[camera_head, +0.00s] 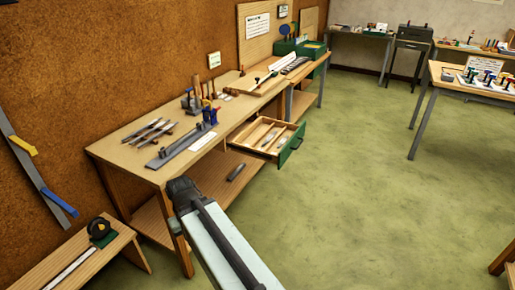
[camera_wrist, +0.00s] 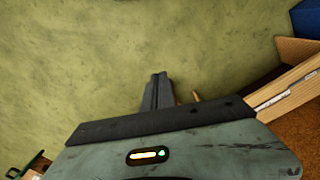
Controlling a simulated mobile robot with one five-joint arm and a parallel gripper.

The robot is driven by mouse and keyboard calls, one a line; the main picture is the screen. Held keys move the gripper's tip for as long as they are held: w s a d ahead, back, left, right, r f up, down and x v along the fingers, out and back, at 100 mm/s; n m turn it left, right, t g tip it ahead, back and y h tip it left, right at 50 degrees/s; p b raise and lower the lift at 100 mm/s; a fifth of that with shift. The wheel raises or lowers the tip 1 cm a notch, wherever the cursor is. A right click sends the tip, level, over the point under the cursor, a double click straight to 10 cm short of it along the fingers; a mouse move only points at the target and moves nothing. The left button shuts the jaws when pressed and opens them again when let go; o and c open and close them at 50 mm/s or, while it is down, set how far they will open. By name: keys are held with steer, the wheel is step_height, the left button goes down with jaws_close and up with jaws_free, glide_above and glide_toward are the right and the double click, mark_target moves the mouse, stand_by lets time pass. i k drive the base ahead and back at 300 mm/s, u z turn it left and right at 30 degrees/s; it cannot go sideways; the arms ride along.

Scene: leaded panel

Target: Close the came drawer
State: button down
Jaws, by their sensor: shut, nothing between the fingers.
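The came drawer (camera_head: 266,137) is a wooden tray with a green front (camera_head: 291,146) and a dark handle. It stands pulled out from under the workbench (camera_head: 148,157), with dividers and a few pale pieces inside. My gripper (camera_wrist: 159,88) is shut and empty in the wrist view, over the green floor. In the head view, my wrist is in front of the near end of the bench, to the left of the drawer and nearer the camera; the fingertips cannot be made out there. A green edge with a dark handle (camera_wrist: 25,166), seemingly the drawer front, shows at the wrist view's lower left.
A low bench with a tape measure (camera_head: 99,228) is at lower left. Open floor (camera_head: 350,190) lies right of the drawer, with a table (camera_head: 455,85) beyond.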

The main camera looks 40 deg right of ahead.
mark_target(249, 141)
steer(key=i, duration=1.2)
steer(key=z, duration=0.15)
